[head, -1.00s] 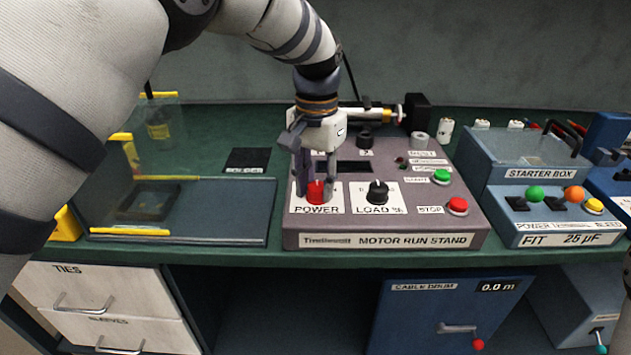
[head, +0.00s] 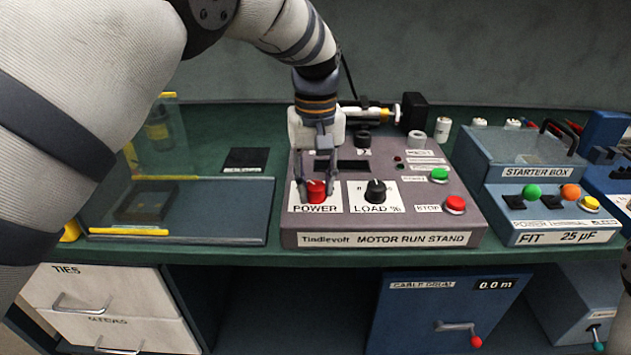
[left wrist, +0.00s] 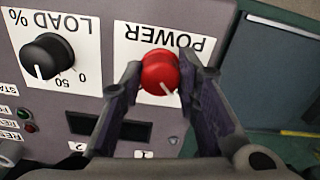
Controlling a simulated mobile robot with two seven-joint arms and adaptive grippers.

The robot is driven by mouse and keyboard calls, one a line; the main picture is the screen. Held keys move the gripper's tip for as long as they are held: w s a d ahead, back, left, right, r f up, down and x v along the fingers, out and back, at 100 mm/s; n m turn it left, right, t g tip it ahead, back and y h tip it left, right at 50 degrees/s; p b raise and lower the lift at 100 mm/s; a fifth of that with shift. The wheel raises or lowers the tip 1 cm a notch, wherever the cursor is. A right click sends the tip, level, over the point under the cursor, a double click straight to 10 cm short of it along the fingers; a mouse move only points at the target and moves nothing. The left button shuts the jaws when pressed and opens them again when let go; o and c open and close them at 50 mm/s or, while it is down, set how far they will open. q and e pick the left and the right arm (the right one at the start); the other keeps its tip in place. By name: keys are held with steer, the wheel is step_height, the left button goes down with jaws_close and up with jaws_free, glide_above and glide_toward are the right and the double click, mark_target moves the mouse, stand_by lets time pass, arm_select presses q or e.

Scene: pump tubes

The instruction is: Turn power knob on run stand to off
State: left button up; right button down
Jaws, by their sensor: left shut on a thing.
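The motor run stand (head: 385,240) is a grey sloped panel on the green bench. Its red power knob (head: 316,191) sits above the POWER label, and it also shows in the left wrist view (left wrist: 159,72) with a white pointer line slanting toward the lower right there. My left gripper (head: 317,188) comes down from above, with its two fingers on opposite sides of the red knob. In the left wrist view my left gripper (left wrist: 160,80) is shut on the knob. My right gripper is not in view.
The black load knob (head: 376,190) is just right of the power knob. A green start button (head: 439,175) and red stop button (head: 455,205) are farther right. The starter box (head: 535,172) stands to the right, and a clear-walled tray (head: 230,195) to the left.

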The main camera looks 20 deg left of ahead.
mark_target(316, 186)
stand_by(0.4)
arm_select(q)
steer(key=o, duration=1.2)
step_height(316, 186, up, 12)
steer(key=shift+f, duration=0.1)
